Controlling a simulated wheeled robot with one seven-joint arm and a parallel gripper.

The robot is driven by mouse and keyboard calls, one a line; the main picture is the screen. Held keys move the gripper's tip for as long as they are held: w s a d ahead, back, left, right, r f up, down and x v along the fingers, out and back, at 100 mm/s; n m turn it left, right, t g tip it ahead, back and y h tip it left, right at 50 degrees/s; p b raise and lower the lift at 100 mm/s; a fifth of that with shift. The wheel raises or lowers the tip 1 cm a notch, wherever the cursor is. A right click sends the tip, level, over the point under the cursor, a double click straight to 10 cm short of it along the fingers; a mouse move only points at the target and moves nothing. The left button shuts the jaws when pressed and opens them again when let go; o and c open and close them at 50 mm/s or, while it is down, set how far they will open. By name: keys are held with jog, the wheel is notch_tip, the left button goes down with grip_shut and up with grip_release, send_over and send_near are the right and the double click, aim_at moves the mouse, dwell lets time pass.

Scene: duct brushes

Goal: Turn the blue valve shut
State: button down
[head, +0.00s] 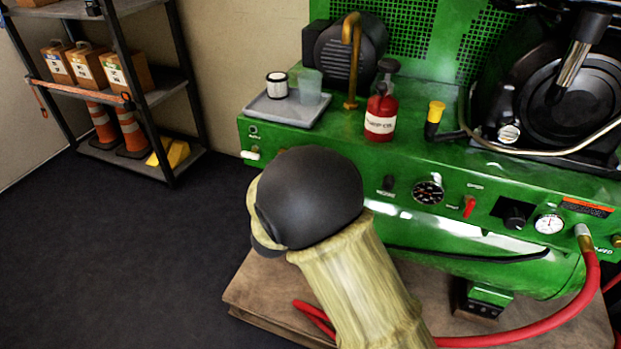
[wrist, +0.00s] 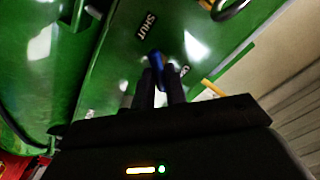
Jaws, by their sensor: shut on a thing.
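The blue valve (wrist: 156,58) shows in the wrist view as a small blue handle on the green machine panel. My gripper (wrist: 161,78) is shut on the blue handle, with one dark finger on each side of it. A black label (wrist: 146,25) reading SHUT is on the panel just above the handle in the picture. Part of another pale label shows beside the right finger, too hidden to read. In the head view my arm covers the gripper and the blue valve.
The green machine (head: 400,170) carries a grey tray (head: 287,108), a red bottle (head: 380,118), a yellow-capped part (head: 435,112), gauges and a red switch (head: 469,206). A red hose (head: 540,328) curves below. A shelf (head: 190,85) stands at the left, with clear floor before it.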

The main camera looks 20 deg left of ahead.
jog(key=m+b, duration=0.6)
jog(key=b, duration=0.1)
jog(key=m+b, duration=0.3)
jog(key=shift+d+f+m, duration=0.15)
jog(key=shift+f+m, duration=0.15)
jog(key=shift+m, duration=0.1)
jog(key=c, duration=1.5)
grip_release()
jog(key=shift+o, duration=0.2)
jog(key=shift+r, duration=0.1)
